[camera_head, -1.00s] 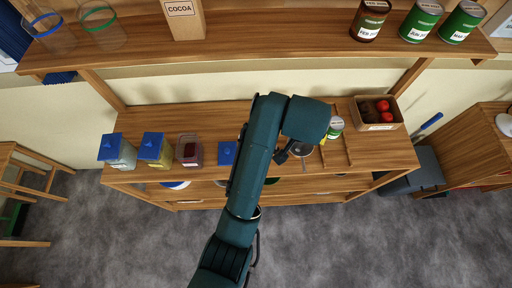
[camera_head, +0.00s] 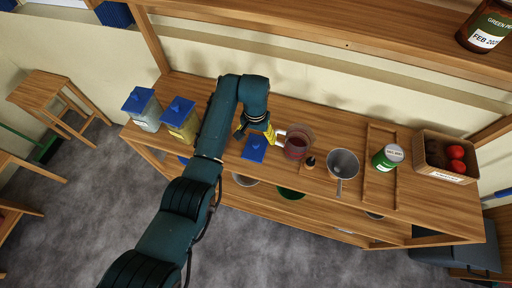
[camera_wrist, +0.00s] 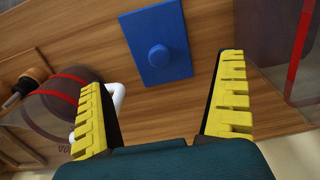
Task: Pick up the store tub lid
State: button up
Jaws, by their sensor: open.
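The blue square lid (camera_head: 255,148) with a round knob lies flat on the wooden counter. In the wrist view the lid (camera_wrist: 165,25) sits past my fingertips, its knob facing the camera. My gripper (camera_head: 255,130) is open and empty just behind the lid in the head view, partly hidden by my own arm. In the wrist view my gripper (camera_wrist: 165,100) shows two yellow ridged fingers spread wide, with bare counter between them. A clear tub with a red rim (camera_wrist: 298,60) stands at the right of the wrist view; my arm hides it in the head view.
A clear jug (camera_head: 298,142) with a white handle stands right of the lid, close to one finger in the wrist view. Two blue-lidded tubs (camera_head: 143,110) (camera_head: 180,118) stand left. A saucepan (camera_head: 342,163), green can (camera_head: 388,158) and produce box (camera_head: 445,158) are farther right.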

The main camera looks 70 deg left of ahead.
aim_at(256, 144)
notch_tip(256, 144, down, 7)
jog(key=shift+f+b, duration=0.2)
jog(key=shift+b, duration=0.35)
jog(key=shift+c, duration=0.4)
jog(key=c, duration=0.8)
jog(key=shift+c, duration=0.6)
